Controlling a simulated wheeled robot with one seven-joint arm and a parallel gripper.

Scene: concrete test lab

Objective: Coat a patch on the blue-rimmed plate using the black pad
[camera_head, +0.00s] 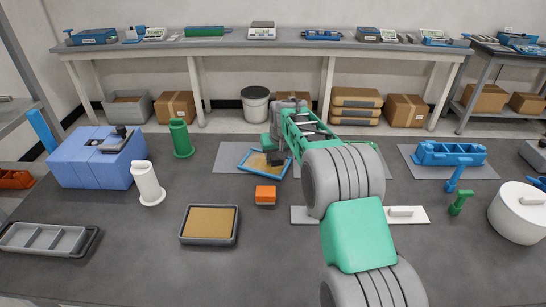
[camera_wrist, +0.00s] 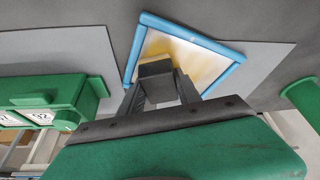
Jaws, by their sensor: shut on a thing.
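The blue-rimmed plate (camera_head: 247,157) lies on a grey mat beyond the middle of the table. In the wrist view its blue rim (camera_wrist: 188,32) frames a pale surface with uneven yellow-tan colour. My gripper (camera_head: 277,157) is over the plate's right part, shut on the black pad (camera_head: 275,160). In the wrist view the fingers of my gripper (camera_wrist: 158,92) hold the dark pad (camera_wrist: 156,72) over the plate's near left part. The pad's outer end looks tan. I cannot tell whether it touches the plate. My gripper and the pad hide part of the surface.
A tray with a tan surface (camera_head: 183,238) stands front centre. An orange block (camera_head: 265,194) sits between it and the plate. A white board (camera_head: 410,215), partly behind my arm, lies right.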

